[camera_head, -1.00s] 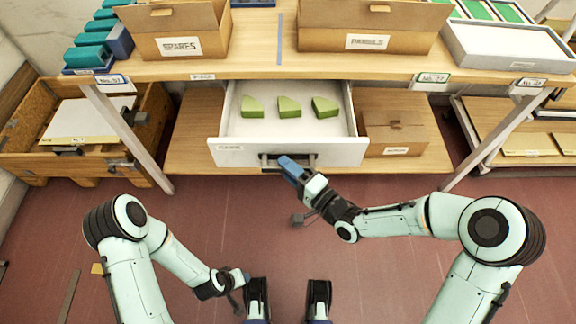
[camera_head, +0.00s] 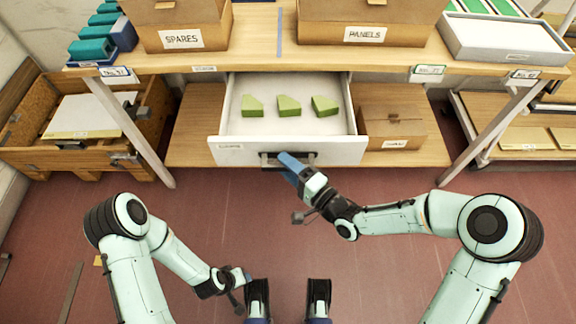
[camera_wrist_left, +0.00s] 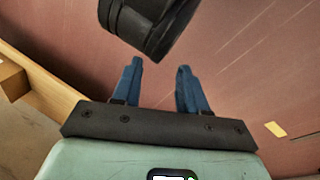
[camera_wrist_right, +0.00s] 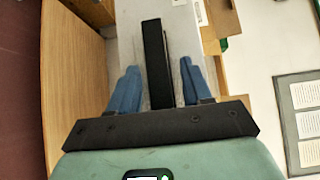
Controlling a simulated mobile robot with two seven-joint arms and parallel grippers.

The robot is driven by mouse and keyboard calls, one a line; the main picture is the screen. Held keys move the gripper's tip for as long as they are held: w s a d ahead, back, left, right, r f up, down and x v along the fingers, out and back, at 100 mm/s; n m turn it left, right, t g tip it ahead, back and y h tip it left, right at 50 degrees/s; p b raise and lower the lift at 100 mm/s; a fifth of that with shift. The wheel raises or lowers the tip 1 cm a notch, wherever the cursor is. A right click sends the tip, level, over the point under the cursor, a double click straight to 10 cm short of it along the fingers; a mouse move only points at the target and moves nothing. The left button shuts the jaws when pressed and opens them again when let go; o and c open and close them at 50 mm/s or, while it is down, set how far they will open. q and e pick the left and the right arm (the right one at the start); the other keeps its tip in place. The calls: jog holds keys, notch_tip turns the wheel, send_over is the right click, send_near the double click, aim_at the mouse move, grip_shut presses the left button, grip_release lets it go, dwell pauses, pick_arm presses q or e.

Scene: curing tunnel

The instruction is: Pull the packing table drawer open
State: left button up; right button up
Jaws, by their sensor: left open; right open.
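The packing table drawer (camera_head: 226,152) is partly open, its white front sticking out below the table top. It holds three green blocks (camera_head: 289,106). Its dark bar handle (camera_head: 272,158) is on the front. My right gripper (camera_head: 284,160) is at the handle. In the right wrist view the handle (camera_wrist_right: 154,50) stands between the blue fingers of this gripper (camera_wrist_right: 160,80), which are apart with gaps beside the bar. My left gripper (camera_head: 244,278) is low, over the floor, away from the table. The left wrist view shows its fingers (camera_wrist_left: 158,70) open and empty.
The packing table (camera_head: 400,68) carries a SPARES box (camera_head: 181,40), a PANELS box (camera_head: 366,35) and a grey tray (camera_head: 505,45). A closed carton (camera_head: 395,125) stands on the lower shelf, right of the drawer. A wooden crate (camera_head: 30,160) is at left. The floor before the drawer is clear.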

pick_arm(q)
jog(key=shift+g+h, duration=0.3)
jog(key=shift+g, duration=0.3)
jog(key=s+r, duration=0.1)
jog(key=s+d+p, duration=0.1)
jog(key=s+r+p, duration=0.1)
jog(key=shift+s+d+r, duration=0.3)
jog(key=shift+d+r, duration=0.05)
pick_arm(e)
jog(key=v, duration=1.3)
jog(key=shift+s, duration=0.2)
jog(key=shift+d, duration=0.1)
